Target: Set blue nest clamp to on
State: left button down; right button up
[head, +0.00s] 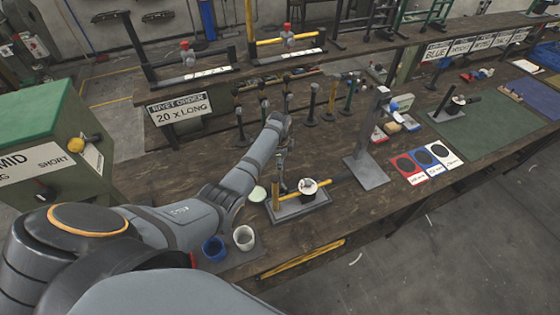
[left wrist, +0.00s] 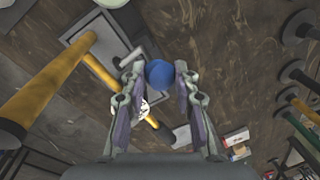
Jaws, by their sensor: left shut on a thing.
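My left gripper (head: 281,168) reaches down beside a small fixture with a grey base (head: 301,212) and a yellow post (head: 277,194). In the left wrist view a round blue knob (left wrist: 159,73) sits between the fingertips of my left gripper (left wrist: 160,80), which is shut on it. The fixture's grey base (left wrist: 76,40) and yellow bars (left wrist: 58,76) show beneath and to the left. A white round part with a dark top (head: 308,188) sits on the fixture in the head view. The knob is hidden there. My right gripper is not in view.
A blue cup (head: 214,248) and a white cup (head: 244,238) are near the front edge. Several upright tools stand behind. Red, blue and white cards (head: 428,160) lie at the right.

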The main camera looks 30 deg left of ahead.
pick_arm(q)
jog(key=shift+s+d+f, duration=0.1)
jog(key=shift+s+f, duration=0.3)
jog(key=c, duration=1.4)
grip_release()
jog(key=o, duration=0.4)
jog(key=shift+w, duration=0.25)
jog(key=shift+r, duration=0.1)
jog(key=shift+r, duration=0.1)
notch_tip(320, 180, up, 12)
jog(key=s, duration=0.1)
